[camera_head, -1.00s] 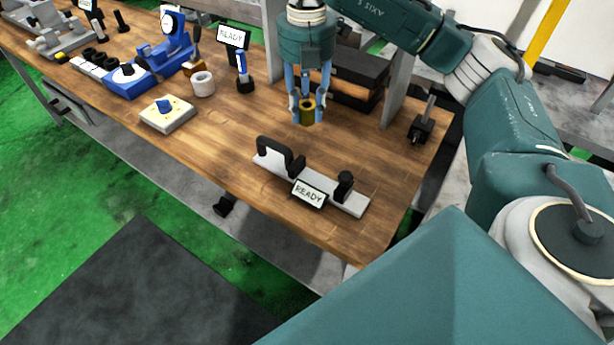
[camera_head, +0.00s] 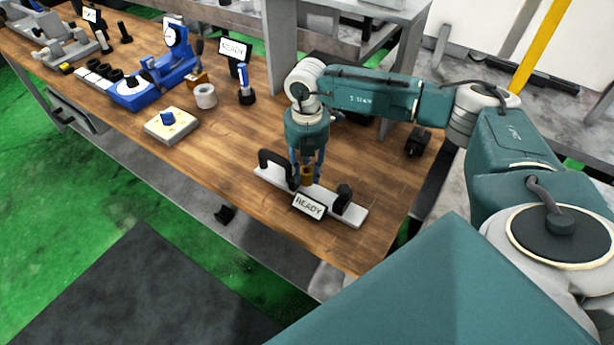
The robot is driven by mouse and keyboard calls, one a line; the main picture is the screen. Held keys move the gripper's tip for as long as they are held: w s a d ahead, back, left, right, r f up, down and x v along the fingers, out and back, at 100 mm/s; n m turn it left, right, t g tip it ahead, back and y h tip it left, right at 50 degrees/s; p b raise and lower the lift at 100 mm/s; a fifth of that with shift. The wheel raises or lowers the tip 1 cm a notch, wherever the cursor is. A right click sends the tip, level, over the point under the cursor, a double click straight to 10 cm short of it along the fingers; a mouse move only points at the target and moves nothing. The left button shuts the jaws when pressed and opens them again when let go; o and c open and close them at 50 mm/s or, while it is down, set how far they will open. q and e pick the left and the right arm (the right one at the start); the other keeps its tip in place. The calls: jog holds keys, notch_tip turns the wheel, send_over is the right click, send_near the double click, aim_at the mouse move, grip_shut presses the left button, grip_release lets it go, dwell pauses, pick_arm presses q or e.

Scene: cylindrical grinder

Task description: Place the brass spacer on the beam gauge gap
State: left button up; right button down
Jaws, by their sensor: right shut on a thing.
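The brass spacer (camera_head: 307,174) is a small golden ring held between the fingers of my right gripper (camera_head: 306,172), which is shut on it and points straight down. The beam gauge (camera_head: 325,200) is a light grey bar with a black C-shaped handle (camera_head: 276,163) at its left, a black post (camera_head: 343,199) at its right and a READY sign (camera_head: 309,206) in front. The spacer is over the bar, between handle and post. I cannot tell whether it touches the bar. My left gripper is not in view.
A cream block with a blue knob (camera_head: 171,126), a white ring (camera_head: 205,96), a blue-handled tool (camera_head: 245,85) and a blue dial fixture (camera_head: 150,82) stand to the left on the wooden bench (camera_head: 225,150). A dark clamp (camera_head: 418,141) sits at the right edge.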

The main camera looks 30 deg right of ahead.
aim_at(308, 185)
jog(key=shift+s+a+f, duration=0.1)
jog(key=shift+s+f, duration=0.15)
jog(key=shift+f, duration=0.3)
jog(key=shift+s+f, duration=0.25)
jog(key=shift+f, duration=0.25)
jog(key=shift+s+a+f, duration=0.1)
jog(key=shift+s+f, duration=0.1)
jog(key=shift+s, duration=0.05)
jog(key=shift+f, duration=0.2)
jog(key=c, duration=1.3)
grip_release()
jog(key=shift+a, duration=0.1)
jog(key=shift+c, duration=0.2)
jog(key=shift+w+f, duration=0.2)
jog(key=shift+f, duration=0.05)
jog(key=shift+w+f, duration=0.15)
jog(key=shift+w, duration=0.2)
jog(key=shift+d, duration=0.2)
